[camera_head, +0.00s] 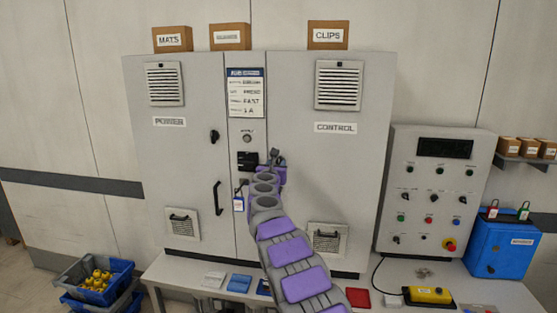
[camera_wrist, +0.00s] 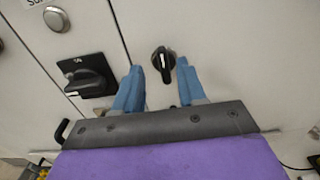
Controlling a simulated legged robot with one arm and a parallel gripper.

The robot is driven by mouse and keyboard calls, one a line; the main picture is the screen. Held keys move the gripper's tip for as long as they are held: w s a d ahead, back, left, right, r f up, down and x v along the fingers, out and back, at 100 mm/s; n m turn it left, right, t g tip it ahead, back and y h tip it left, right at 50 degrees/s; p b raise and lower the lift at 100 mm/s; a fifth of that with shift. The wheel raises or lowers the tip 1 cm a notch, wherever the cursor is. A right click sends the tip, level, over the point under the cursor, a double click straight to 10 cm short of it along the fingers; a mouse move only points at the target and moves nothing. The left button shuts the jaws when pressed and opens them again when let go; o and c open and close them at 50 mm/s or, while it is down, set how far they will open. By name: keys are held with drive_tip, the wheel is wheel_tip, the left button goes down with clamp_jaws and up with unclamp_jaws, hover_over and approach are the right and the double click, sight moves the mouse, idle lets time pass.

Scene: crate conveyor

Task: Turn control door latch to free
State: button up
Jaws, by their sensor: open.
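The control door (camera_head: 335,175) is the right-hand grey cabinet door, marked CONTROL, and it looks shut. Its latch (camera_wrist: 163,61) is a small black knob with a pale mark, seen in the wrist view. My gripper (camera_wrist: 158,77) is open, with one blue finger on each side of the latch's lower part. I cannot tell whether the fingers touch it. In the head view my gripper (camera_head: 275,160) is at the door's left edge, and my arm hides the latch there.
A black rotary switch (camera_wrist: 88,76) sits left of my gripper on the centre panel. The power door (camera_head: 180,150) has its own black latch (camera_head: 214,136) and handle (camera_head: 217,198). A control box (camera_head: 437,190) stands at the right.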

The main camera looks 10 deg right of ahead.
sight(279, 161)
drive_tip(key=shift+w+d+p, duration=0.25)
drive_tip(key=shift+w+p, duration=0.2)
drive_tip(key=shift+w, duration=0.15)
drive_tip(key=shift+p+x, duration=1.4)
drive_tip(key=shift+p, duration=1)
clamp_jaws()
